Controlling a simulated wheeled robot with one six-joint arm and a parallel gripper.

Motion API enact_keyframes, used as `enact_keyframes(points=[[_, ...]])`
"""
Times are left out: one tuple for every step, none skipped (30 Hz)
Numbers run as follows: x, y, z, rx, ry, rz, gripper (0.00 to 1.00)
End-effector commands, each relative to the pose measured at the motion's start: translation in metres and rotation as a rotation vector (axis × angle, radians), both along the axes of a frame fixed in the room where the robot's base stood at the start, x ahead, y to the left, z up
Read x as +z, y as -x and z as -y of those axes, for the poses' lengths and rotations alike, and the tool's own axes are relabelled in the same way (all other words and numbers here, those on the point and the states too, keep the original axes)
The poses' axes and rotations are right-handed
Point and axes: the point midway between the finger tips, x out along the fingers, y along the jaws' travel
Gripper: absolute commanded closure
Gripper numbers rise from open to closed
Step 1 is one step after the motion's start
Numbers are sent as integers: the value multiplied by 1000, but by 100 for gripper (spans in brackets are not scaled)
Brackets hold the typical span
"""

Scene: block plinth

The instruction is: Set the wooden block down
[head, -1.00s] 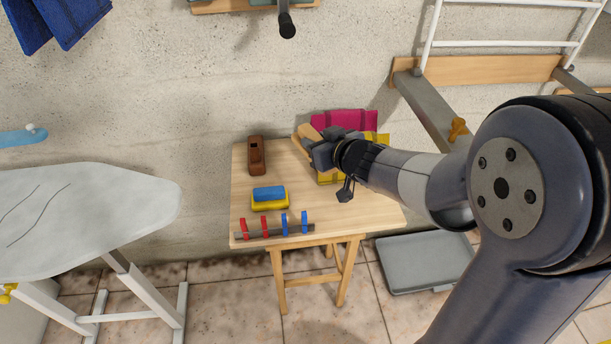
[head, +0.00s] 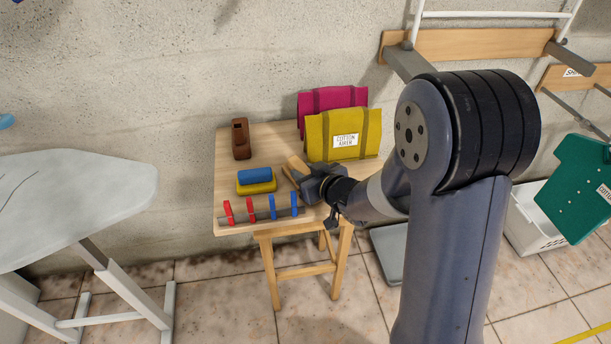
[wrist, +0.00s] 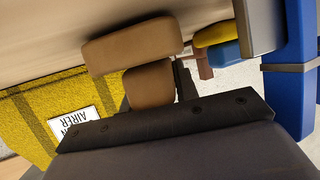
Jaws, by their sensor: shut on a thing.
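The wooden block (head: 297,163) is light brown and shows at the tip of my gripper (head: 305,180) in the head view. My gripper is shut on it, over the right part of the small wooden table (head: 224,172). In the wrist view the block (wrist: 135,42) is close in front of the dark gripper body, with a shorter brown part (wrist: 150,84) below it. The head view does not clearly show whether the block touches the tabletop. My gripper hides part of it.
A yellow bag (head: 325,130) and magenta bag (head: 306,103) stand behind the gripper. A blue-and-yellow sponge pair (head: 254,176) lies left, with a brown plane (head: 240,138) behind. Red and blue clamps (head: 272,205) line the front edge. Bare tabletop shows around the plane.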

Motion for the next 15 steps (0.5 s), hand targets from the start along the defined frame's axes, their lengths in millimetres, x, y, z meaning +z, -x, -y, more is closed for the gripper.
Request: enact_keyframes(points=[[-1,0,0,0,-1,2,100],[-1,0,0,0,-1,2,100],[-1,0,0,-1,-1,2,100],[-1,0,0,-1,-2,3,100],[0,0,0,-1,-1,2,100],[0,0,0,-1,-1,2,100],[0,0,0,-1,-1,2,100],[-1,0,0,0,-1,2,100],[-2,0,0,0,-1,2,100],[-3,0,0,0,-1,2,100],[-5,0,0,0,-1,2,100],[-5,0,0,0,0,0,69],[-4,0,0,0,0,0,67],[-4,0,0,0,0,0,64],[-4,0,0,0,0,0,61]])
